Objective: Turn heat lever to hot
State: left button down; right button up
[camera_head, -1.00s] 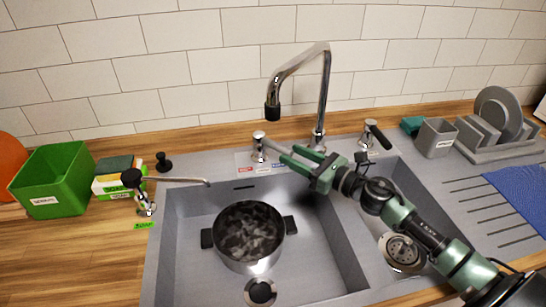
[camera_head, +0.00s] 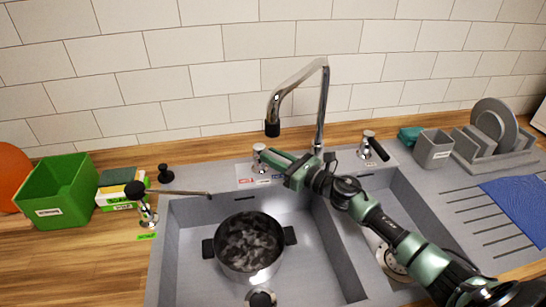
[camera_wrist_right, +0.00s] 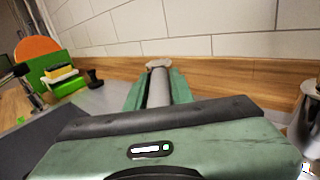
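The heat lever (camera_head: 260,157) is a silver tap control at the back of the sink, left of the faucet, above a small red and blue label (camera_head: 253,180). Its handle points right and is mostly hidden by my right gripper (camera_head: 279,161) in the head view. In the wrist view, the grey round handle (camera_wrist_right: 158,88) lies lengthwise between the two green fingers, which look close against both sides. My right gripper appears shut on it. My left gripper is not in view.
The curved faucet (camera_head: 320,110) rises just behind my right gripper. A second silver tap with a black handle (camera_head: 378,149) stands to its right. A dark pot (camera_head: 248,243) sits in the left basin. A green box (camera_head: 70,200) and dish rack (camera_head: 497,147) flank the sink.

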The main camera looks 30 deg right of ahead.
grip_shut()
dwell(1.1)
